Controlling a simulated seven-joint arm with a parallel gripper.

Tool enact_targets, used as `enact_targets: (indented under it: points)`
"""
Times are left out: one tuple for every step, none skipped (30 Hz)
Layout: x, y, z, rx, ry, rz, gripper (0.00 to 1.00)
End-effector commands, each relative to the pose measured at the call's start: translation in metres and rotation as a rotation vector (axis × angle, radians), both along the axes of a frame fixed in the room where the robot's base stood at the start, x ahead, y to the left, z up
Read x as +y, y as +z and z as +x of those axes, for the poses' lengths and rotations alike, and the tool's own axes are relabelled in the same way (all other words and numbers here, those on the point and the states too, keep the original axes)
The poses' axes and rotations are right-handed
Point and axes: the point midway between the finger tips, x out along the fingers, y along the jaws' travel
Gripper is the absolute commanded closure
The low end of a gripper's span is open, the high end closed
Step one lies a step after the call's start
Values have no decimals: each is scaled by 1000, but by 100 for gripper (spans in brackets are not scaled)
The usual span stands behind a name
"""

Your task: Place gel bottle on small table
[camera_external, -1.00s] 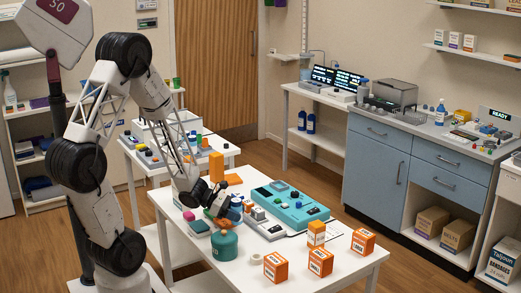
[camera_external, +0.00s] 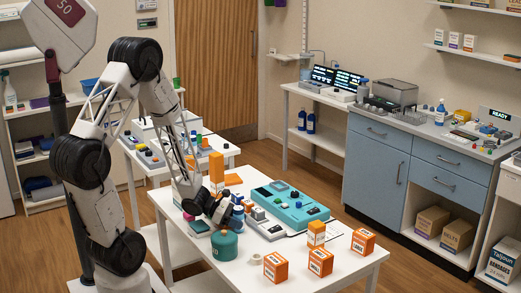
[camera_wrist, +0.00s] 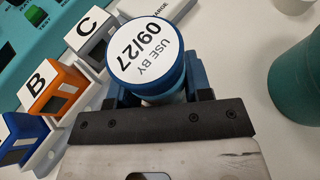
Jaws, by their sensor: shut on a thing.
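A blue bottle with a round white top marked "USE BY 09/27" (camera_wrist: 147,55) fills the upper middle of the wrist view. My gripper (camera_wrist: 147,95) is shut on it, with the dark jaws around its body. I cannot read a gel label on it. In the external view my gripper (camera_external: 228,212) is low over the front white table (camera_external: 330,268), and the bottle is mostly hidden behind it. A smaller white table (camera_external: 140,159) stands behind, at left, with several small items on it.
A green jar (camera_external: 223,246) stands close in front of my gripper. A teal device (camera_external: 288,203) lies to the right. Orange boxes (camera_external: 276,267) stand along the front table's right side. A tall orange block (camera_external: 216,167) stands behind my gripper. Holders marked B and C (camera_wrist: 57,90) are close by.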

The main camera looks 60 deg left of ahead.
Motion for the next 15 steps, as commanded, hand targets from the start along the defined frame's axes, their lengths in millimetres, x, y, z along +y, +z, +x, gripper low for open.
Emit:
enact_targets:
  points:
    - [0, 0, 0, 0, 0, 0, 85]
    - [0, 0, 0, -1, 0, 1, 85]
    - [0, 0, 0, -1, 0, 1, 85]
    - [0, 0, 0, -1, 0, 1, 85]
    - [0, 0, 0, -1, 0, 1, 85]
    - [0, 0, 0, -1, 0, 1, 85]
    - [0, 0, 0, 0, 0, 0, 85]
    - [0, 0, 0, 0, 0, 0, 85]
    - [0, -1, 0, 0, 0, 0, 85]
    - [0, -2, 0, 0, 0, 0, 85]
    - [0, -3, 0, 0, 0, 0, 85]
    - [0, -3, 0, 0, 0, 0, 85]
    - [0, -4, 0, 0, 0, 0, 85]
    - [0, -5, 0, 0, 0, 0, 85]
    - [0, -6, 0, 1, 0, 1, 85]
